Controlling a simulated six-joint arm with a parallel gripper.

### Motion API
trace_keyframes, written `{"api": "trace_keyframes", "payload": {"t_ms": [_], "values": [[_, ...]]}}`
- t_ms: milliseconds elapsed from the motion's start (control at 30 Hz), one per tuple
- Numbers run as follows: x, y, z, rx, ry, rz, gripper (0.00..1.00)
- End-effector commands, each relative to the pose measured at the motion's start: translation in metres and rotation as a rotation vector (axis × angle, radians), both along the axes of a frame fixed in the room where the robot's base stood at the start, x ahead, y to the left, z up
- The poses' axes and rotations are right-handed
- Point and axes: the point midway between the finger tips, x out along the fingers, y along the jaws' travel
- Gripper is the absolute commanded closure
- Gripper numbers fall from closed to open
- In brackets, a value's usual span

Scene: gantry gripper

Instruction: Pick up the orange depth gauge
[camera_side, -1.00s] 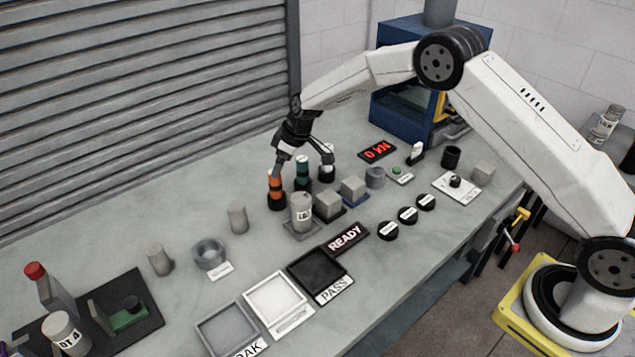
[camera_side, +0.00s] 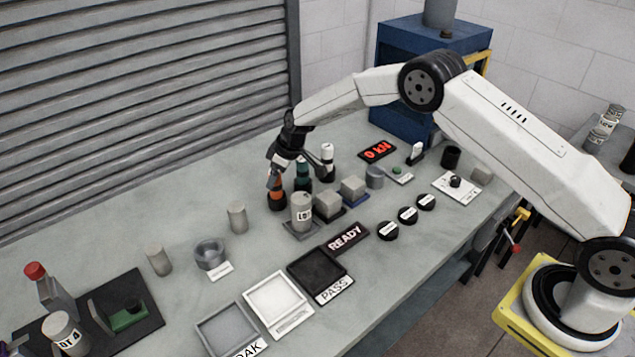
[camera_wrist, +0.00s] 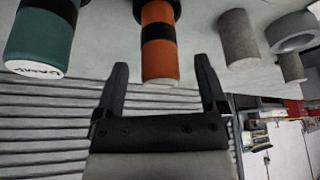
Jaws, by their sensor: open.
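The orange depth gauge (camera_side: 276,190), orange with black bands, stands upright on the bench at the back of a short row of gauges. In the wrist view the orange gauge (camera_wrist: 159,45) lies between and just beyond the fingertips of my gripper (camera_wrist: 164,75). The two fingers are spread apart with clear space between them, and nothing is held. In the side view my gripper (camera_side: 299,168) is above and close around the gauge's upper part; whether a finger touches it I cannot tell.
A green gauge (camera_side: 302,176) stands close to the right, with a white gauge (camera_side: 327,161) beyond it. A grey lot cylinder (camera_side: 301,209) and cube blocks (camera_side: 328,204) stand in front. A grey cylinder (camera_side: 237,217) stands to the left, with bare bench around it.

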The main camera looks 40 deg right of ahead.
Motion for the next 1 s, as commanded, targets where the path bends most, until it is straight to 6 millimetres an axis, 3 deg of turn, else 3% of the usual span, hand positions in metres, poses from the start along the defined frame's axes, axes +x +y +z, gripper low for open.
{"api": "trace_keyframes", "payload": {"t_ms": [333,967,1000], "values": [[0.009,0.007,-0.028,0.0,0.001,0.001,0.08],[0.011,0.007,-0.031,0.0,0.0,0.0,0.08],[0.011,0.007,-0.031,0.0,0.0,0.0,0.18]]}}
